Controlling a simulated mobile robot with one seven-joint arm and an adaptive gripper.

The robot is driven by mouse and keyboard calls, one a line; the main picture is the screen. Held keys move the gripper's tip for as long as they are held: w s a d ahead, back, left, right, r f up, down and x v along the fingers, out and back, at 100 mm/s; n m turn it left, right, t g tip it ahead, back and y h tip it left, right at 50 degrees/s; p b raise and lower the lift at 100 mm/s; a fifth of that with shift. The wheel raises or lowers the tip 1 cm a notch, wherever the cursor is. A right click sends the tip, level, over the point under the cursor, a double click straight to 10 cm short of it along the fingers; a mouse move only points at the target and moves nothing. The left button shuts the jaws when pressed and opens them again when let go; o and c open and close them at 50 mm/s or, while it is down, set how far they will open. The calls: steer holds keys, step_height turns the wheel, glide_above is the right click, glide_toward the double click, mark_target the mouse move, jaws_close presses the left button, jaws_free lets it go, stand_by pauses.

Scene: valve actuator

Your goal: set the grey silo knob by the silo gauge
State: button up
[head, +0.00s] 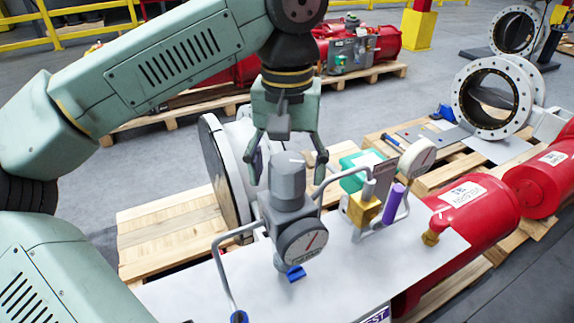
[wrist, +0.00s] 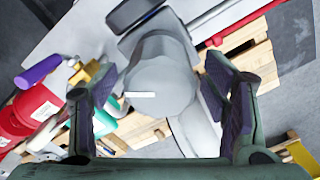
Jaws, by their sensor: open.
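The grey silo knob (head: 288,176) is a faceted grey cap on top of a grey regulator body. A white mark shows on its top in the wrist view (wrist: 160,82). My gripper (head: 288,160) is open, pointing down above the knob, with one finger to each side. In the wrist view my fingers (wrist: 160,100) stand apart from the knob.
Right of the knob stand a yellow block (head: 364,208), a purple handle (head: 393,203) and a second gauge (head: 418,157). Bent grey tubes run beside the body. A red cylinder (head: 470,230) lies at the right. The white panel (head: 200,290) is partly bare at front left.

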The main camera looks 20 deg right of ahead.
steer(key=shift+f, duration=0.15)
steer(key=shift+c, duration=0.4)
steer(key=c, duration=1.1)
